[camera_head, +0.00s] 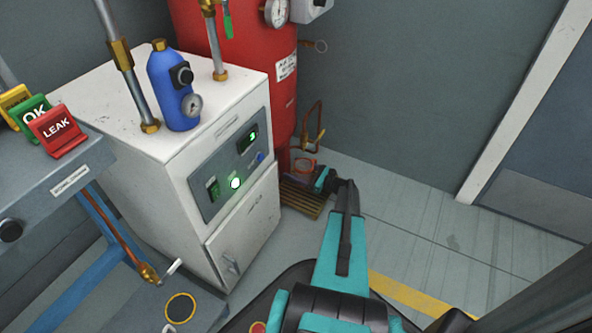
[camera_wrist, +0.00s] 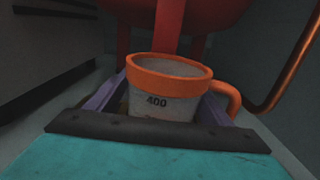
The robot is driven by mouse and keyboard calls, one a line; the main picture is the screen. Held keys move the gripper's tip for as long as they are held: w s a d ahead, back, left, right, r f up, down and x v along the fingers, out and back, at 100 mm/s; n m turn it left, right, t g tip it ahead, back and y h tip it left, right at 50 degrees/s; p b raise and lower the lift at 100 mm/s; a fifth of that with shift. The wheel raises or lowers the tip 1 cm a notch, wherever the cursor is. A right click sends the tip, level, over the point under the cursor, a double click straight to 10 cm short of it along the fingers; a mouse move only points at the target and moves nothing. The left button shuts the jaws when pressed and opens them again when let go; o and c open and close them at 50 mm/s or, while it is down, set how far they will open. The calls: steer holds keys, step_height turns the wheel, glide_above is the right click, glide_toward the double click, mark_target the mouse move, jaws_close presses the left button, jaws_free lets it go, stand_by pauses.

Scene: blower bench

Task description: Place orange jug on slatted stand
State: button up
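The orange jug (camera_wrist: 157,103) has an orange rim, a pale grey body marked 400 and an orange handle on its right. It stands upright between the purple-sided fingers of my gripper (camera_wrist: 166,106) in the wrist view. I cannot tell if both fingers press on it. In the head view the jug (camera_head: 304,165) is small, just left of my gripper (camera_head: 322,180). The brown slatted stand (camera_head: 303,202) is on the floor below it. The jug appears over the far part of the stand. Its base is hidden, so I cannot tell if it touches the slats.
The red tank (camera_head: 285,105) and a copper pipe (camera_head: 316,122) are close behind the jug. A white cabinet (camera_head: 240,225) with a blue bottle (camera_head: 172,90) on top stands left of the stand. Open grey floor (camera_head: 410,220) lies to the right.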

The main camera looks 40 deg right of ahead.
mark_target(311, 175)
steer(key=shift+r, duration=0.15)
steer(key=shift+s+r, duration=0.1)
steer(key=shift+s, duration=0.05)
steer(key=shift+s+d, duration=0.2)
steer(key=shift+s, duration=0.15)
steer(key=p+v, duration=0.3)
steer(key=v, duration=0.6)
steer(key=shift+s+p, duration=0.3)
steer(key=shift+p, duration=0.1)
steer(key=shift+s+d, duration=0.2)
steer(key=shift+s, duration=0.45)
